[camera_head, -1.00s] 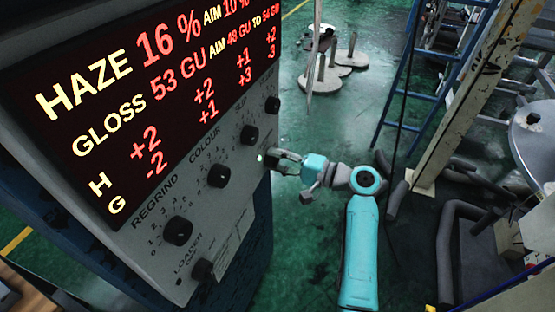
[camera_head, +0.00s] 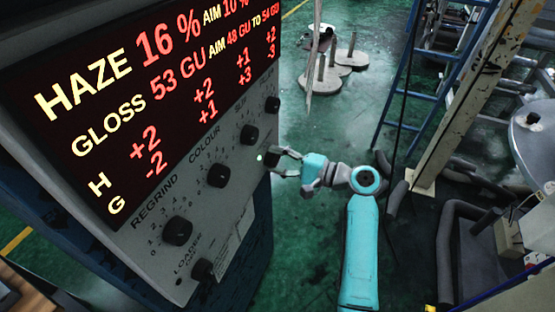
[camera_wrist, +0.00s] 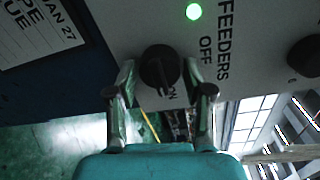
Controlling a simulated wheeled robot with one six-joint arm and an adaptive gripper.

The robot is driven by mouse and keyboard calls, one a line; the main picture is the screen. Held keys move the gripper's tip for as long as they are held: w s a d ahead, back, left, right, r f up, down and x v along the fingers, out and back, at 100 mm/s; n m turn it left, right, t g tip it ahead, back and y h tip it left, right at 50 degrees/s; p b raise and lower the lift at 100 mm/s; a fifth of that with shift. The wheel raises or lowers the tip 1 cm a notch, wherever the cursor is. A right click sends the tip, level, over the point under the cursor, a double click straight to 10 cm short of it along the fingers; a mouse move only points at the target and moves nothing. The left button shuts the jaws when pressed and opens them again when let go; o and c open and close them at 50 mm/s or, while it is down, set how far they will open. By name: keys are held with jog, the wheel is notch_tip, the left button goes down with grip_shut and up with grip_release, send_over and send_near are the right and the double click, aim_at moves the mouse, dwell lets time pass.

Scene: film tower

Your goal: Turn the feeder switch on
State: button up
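The feeder switch is a black round knob (camera_wrist: 160,68) on the grey panel, below a lit green lamp (camera_wrist: 193,11) in the wrist view. The lettering FEEDERS, OFF and ON stands beside it. The knob's ridge points down in the picture, towards the partly hidden ON mark. My gripper (camera_wrist: 160,82) has one finger on each side of the knob, with small gaps showing. In the head view my gripper (camera_head: 286,161) is at the panel's right edge, fingers spread around the dark knob (camera_head: 271,159), and the lamp (camera_head: 260,157) is lit.
The control panel (camera_head: 225,210) carries several other black knobs and a red-digit display (camera_head: 150,85). A blue ladder (camera_head: 405,85), foam rolls (camera_head: 460,220) and a round metal table (camera_head: 535,140) stand to the right. Green floor (camera_head: 320,115) is open beyond my gripper.

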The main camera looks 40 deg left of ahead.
jog(key=shift+o, duration=0.3)
jog(key=v, duration=1.2)
